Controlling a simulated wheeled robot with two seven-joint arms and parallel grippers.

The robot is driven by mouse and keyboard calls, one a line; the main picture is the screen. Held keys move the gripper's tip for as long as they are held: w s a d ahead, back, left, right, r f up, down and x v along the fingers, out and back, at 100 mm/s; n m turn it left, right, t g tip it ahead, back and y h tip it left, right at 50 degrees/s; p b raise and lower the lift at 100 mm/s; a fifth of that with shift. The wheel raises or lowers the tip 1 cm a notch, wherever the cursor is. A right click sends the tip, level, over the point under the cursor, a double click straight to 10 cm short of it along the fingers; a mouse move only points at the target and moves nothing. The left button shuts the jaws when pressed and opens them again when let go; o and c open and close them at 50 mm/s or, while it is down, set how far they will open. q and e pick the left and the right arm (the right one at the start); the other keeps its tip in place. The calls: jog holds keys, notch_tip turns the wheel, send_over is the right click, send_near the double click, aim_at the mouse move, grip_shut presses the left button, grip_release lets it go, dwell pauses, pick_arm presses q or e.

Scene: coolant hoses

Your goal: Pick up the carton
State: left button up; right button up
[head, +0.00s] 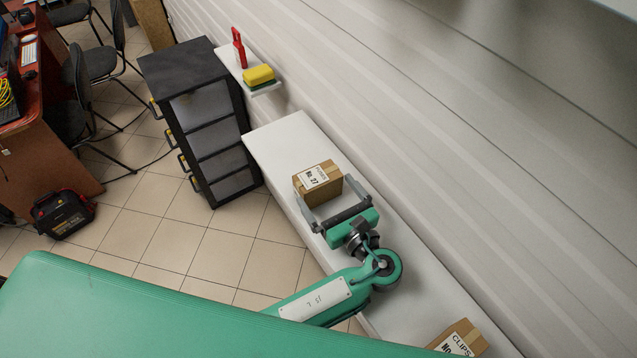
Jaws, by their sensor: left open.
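A small brown carton (318,184) with a white label reading "No. 27" sits on the long white shelf (285,140) along the wall. My left gripper (334,204) is open, its two grey fingers pointing at the carton from the near side. One fingertip lies by the carton's left near corner and the other by its right side. I cannot tell whether either finger touches it. My right gripper is not in view.
A black drawer cabinet (205,120) stands left of the shelf's far end. A smaller white ledge holds a yellow-green sponge (258,76) and a red object (239,48). The ribbed wall (420,150) runs close behind the shelf.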

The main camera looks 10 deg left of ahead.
aim_at(312, 169)
pick_arm(q)
jog(key=shift+x, duration=2.75)
jog(key=shift+d+r, duration=0.1)
jog(key=shift+d, duration=0.05)
jog(key=shift+c, duration=0.4)
jog(key=c, duration=0.7)
